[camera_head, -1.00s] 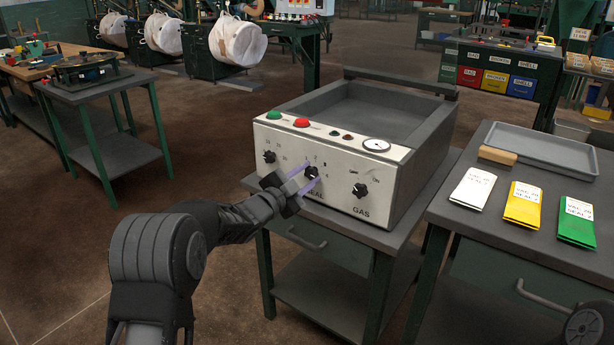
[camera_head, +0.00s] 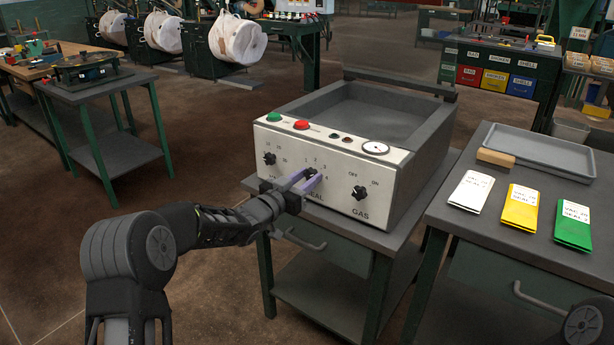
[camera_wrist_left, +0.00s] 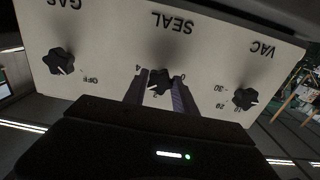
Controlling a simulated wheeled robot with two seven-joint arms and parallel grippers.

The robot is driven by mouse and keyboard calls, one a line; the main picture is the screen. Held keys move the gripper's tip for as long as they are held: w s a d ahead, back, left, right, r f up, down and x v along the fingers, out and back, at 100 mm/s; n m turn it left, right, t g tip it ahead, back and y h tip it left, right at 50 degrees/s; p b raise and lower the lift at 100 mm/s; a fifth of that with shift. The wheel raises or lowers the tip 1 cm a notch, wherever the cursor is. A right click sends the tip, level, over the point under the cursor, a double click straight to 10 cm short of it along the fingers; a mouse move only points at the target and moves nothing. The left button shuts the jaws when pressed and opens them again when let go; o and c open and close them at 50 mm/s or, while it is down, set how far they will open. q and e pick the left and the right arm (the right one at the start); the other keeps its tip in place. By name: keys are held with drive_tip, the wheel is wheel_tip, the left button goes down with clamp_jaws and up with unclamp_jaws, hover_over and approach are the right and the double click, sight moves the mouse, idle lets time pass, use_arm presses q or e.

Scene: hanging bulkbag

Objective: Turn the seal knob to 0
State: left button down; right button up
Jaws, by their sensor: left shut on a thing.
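The seal knob (camera_head: 311,173) is the black middle knob on the white front panel of the grey sealing machine (camera_head: 340,130). My left gripper (camera_head: 306,179) reaches it from the front, its purple fingers shut on the knob. In the left wrist view the panel appears upside down, and the seal knob (camera_wrist_left: 159,82) sits between the two fingers. Its white mark seems to point near the 2; the fingers hide part of the scale. My right gripper is not in view.
The vac knob (camera_head: 270,158) and the gas knob (camera_head: 360,192) flank the seal knob. Green (camera_head: 274,117) and red (camera_head: 301,125) buttons and a gauge (camera_head: 375,148) are on top. A right-hand table holds a tray (camera_head: 540,150) and white, yellow and green packets.

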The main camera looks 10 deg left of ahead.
use_arm(q)
drive_tip(key=n+p, duration=0.1)
drive_tip(key=n, duration=0.4)
drive_tip(key=shift+n+p, duration=0.3)
drive_tip(key=shift+p, duration=0.05)
drive_tip(key=n+p, duration=0.2)
drive_tip(key=n, duration=0.4)
drive_tip(key=n+p, duration=0.1)
drive_tip(key=n, duration=0.4)
drive_tip(key=shift+n, duration=0.3)
drive_tip(key=n, duration=0.4)
drive_tip(key=shift+n, duration=0.3)
drive_tip(key=n+b, duration=0.1)
drive_tip(key=n, duration=0.2)
drive_tip(key=shift+f+n, duration=0.15)
drive_tip(key=shift+n, duration=0.15)
drive_tip(key=n+b, duration=0.1)
drive_tip(key=n, duration=0.1)
drive_tip(key=shift+n, duration=0.3)
drive_tip(key=shift+n+b, duration=1.15)
drive_tip(key=shift+n, duration=0.35)
drive_tip(key=shift+r, duration=0.2)
